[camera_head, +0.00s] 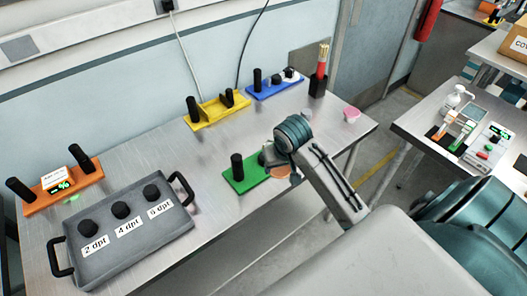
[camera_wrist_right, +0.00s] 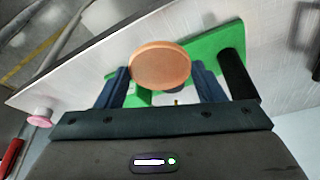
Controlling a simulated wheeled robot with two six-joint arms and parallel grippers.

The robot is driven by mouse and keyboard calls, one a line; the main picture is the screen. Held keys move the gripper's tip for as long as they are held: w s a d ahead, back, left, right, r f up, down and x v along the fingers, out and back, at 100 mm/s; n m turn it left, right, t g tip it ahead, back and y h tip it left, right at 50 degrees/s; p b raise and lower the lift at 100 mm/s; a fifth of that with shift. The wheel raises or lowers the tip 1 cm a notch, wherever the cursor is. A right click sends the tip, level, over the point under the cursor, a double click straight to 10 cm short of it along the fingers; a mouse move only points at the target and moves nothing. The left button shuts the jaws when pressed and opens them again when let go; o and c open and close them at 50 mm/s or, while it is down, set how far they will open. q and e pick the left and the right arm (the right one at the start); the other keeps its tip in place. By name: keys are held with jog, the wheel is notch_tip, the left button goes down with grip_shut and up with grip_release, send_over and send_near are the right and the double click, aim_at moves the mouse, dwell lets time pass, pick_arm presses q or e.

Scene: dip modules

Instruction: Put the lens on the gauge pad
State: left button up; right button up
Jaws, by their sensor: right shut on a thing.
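An orange-tan round disc, which looks like the lens (camera_wrist_right: 160,65), is between the two fingers of my right gripper (camera_wrist_right: 162,85) in the right wrist view. The right gripper is shut on it. In the head view the disc (camera_head: 278,173) shows below my right gripper (camera_head: 277,165), at the right end of the green board (camera_head: 240,183); whether it touches the board I cannot tell. An orange board (camera_head: 40,208) at the left carries a small box with a green display, perhaps the gauge; a small green patch (camera_head: 71,199) lies in front. My left gripper is not in view.
A grey tray (camera_head: 135,250) with labelled black knobs stands at the front left. A yellow board (camera_head: 218,113), a blue board (camera_head: 275,87), a dark holder (camera_head: 318,87) and a pink cup (camera_head: 351,114) are farther back. Table between the grey tray and green board is clear.

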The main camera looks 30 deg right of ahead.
jog(key=w+p, duration=0.1)
jog(key=w, duration=0.5)
jog(key=w+d+p, duration=0.1)
jog(key=w, duration=0.2)
jog(key=shift+d+f+p, duration=0.1)
jog(key=shift+f+p, duration=0.15)
jog(key=shift+p, duration=0.1)
jog(key=shift+w+d+f, duration=0.1)
jog(key=shift+w+d, duration=0.1)
jog(key=shift+w, duration=0.45)
notch_tip(320, 180, down, 3)
jog(key=shift+f+p, duration=0.15)
jog(key=shift+p, duration=1.1)
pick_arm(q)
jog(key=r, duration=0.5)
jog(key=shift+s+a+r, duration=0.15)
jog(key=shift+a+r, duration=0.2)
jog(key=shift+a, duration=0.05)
pick_arm(e)
jog(key=shift+f, duration=0.2)
jog(key=o, duration=0.9)
jog(key=shift+f, duration=0.15)
jog(key=shift+c, duration=0.2)
jog(key=shift+o, duration=0.4)
